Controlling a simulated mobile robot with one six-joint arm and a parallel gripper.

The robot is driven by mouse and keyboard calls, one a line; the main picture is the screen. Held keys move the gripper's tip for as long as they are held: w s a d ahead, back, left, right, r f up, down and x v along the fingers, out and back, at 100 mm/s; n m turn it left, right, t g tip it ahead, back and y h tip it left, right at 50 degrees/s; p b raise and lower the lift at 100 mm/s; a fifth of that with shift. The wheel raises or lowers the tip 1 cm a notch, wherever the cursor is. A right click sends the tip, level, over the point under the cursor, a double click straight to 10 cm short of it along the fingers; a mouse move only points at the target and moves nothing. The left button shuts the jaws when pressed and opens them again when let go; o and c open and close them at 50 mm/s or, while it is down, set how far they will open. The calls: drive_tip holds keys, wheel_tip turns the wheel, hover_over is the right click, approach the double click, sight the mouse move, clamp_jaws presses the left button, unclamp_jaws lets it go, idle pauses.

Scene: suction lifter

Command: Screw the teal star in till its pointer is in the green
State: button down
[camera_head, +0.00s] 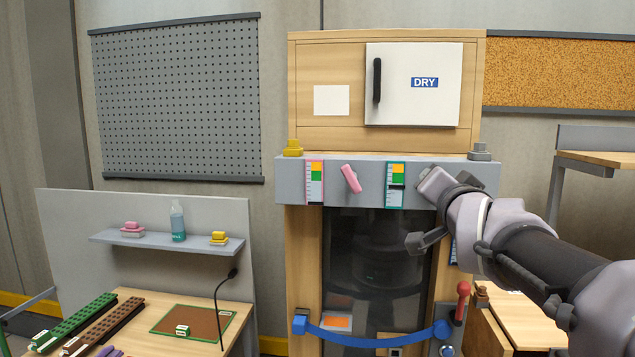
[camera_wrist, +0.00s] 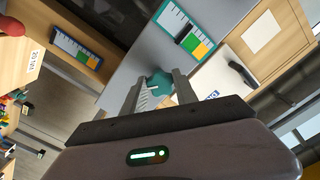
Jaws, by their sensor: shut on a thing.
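The teal star (camera_wrist: 160,83) is a knob on the front of the grey panel. In the wrist view my gripper (camera_wrist: 158,90) has one finger on each side of it and is shut on it. In the head view my gripper (camera_head: 428,184) is at the panel's right part and hides the star. The teal-framed scale (camera_head: 396,185) is left of it, with orange on top, green below and white ticks at the bottom. It also shows in the wrist view (camera_wrist: 170,18). Its black pointer (camera_wrist: 183,34) lies at the border of white and green, not clearly inside the green.
A pink handle (camera_head: 351,178) and a pink-framed scale (camera_head: 315,183) are further left on the grey panel (camera_head: 375,172). A white door marked DRY (camera_head: 430,95) is above. A blue strap (camera_head: 375,340) and a red-knobbed lever (camera_head: 462,292) are below.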

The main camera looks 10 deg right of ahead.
drive_tip(key=m, duration=1.1)
drive_tip(key=shift+r+m, duration=0.2)
drive_tip(key=shift+m, duration=0.2)
drive_tip(key=shift+m, duration=0.3)
drive_tip(key=c, duration=1)
unclamp_jaws()
drive_tip(key=shift+o, duration=0.2)
drive_tip(key=p+v, duration=0.4)
drive_tip(key=v, duration=1.3)
drive_tip(key=shift+s, duration=0.2)
